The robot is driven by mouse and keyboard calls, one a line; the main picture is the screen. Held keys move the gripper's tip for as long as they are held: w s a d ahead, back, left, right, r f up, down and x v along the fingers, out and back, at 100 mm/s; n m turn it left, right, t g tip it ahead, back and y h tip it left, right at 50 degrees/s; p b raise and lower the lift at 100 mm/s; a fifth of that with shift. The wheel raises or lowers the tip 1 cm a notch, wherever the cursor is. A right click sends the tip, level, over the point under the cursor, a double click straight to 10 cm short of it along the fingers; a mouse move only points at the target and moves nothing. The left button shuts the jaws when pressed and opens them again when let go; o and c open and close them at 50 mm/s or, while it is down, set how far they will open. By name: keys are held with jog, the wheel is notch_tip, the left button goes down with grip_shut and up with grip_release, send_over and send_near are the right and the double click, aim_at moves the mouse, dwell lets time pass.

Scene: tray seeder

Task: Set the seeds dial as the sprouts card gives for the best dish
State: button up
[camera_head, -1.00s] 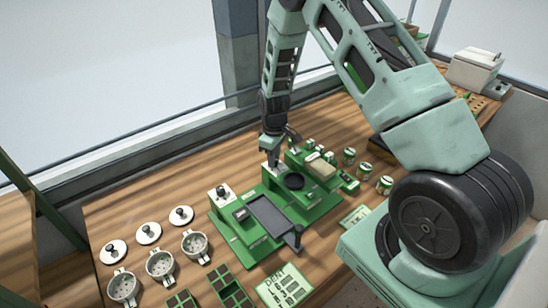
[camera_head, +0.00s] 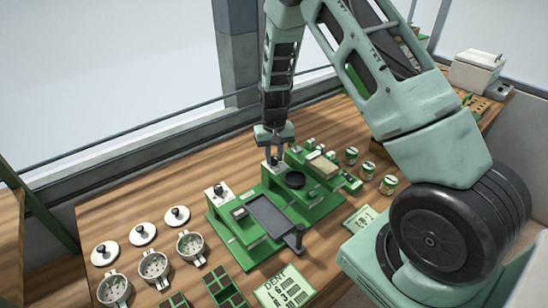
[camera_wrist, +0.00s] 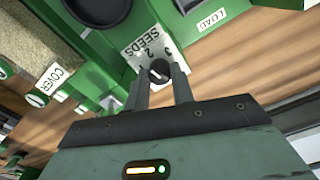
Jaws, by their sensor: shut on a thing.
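The seeds dial (camera_wrist: 160,70) is a small dark round knob with a light pointer mark, set on a white plate (camera_wrist: 148,42) lettered SEEDS with digits; 2 and 3 show. My gripper (camera_wrist: 161,80) is shut on the dial, one finger on each side. In the head view my gripper (camera_head: 273,157) comes down from above onto the back of the green seeder (camera_head: 232,238). The exact dial setting cannot be told. A card (camera_head: 285,290) headed DENT with several figures lies in front; a second card (camera_head: 361,219) lies right of the seeder, its text unreadable. Neither can be confirmed as the sprouts card.
Three white perforated dishes (camera_head: 154,265) and three knobbed lids (camera_head: 142,234) stand at the left. Green celled trays (camera_head: 222,285) lie in front. Several small tins (camera_head: 367,170) stand right. LOAD (camera_wrist: 212,20) and COVER (camera_wrist: 52,78) labels flank the dial. Bare wood lies behind the seeder.

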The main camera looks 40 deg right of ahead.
aim_at(274, 158)
jog(key=shift+r+m, duration=0.1)
jog(key=shift+m, duration=1)
jog(key=o, duration=1)
notch_tip(274, 158, up, 17)
jog(key=b, duration=0.4)
jog(key=shift+r, duration=0.2)
